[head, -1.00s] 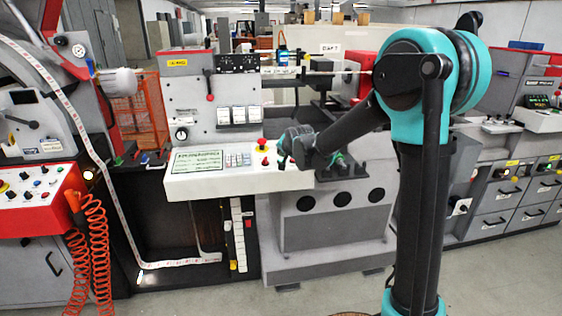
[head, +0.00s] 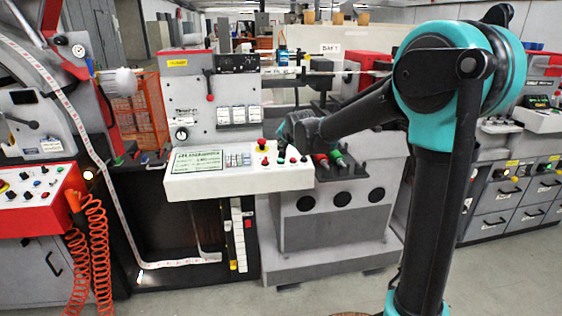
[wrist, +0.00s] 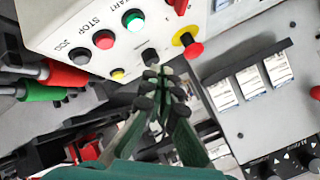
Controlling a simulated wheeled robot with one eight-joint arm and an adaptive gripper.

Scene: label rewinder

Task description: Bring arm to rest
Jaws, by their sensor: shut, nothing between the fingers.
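My gripper (wrist: 165,88) shows in the wrist view with its dark green fingers together and nothing between them. The fingertips appear in front of the edge of a white control panel (wrist: 75,25); whether they touch it I cannot tell. Beside them in that view are a red mushroom button on a yellow base (wrist: 188,43), a green START button (wrist: 134,20) and a red STOP button (wrist: 104,39). In the head view my arm reaches left from its raised elbow to the panel's right end (head: 240,182). My fingers are hidden there.
Red and green cylindrical parts (head: 330,161) lie right of the panel, close under my forearm. The grey rewinder face (head: 200,95) stands behind the panel. A red-topped console (head: 35,205) with coiled orange hoses is at left. Grey drawer cabinets (head: 510,200) stand at right.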

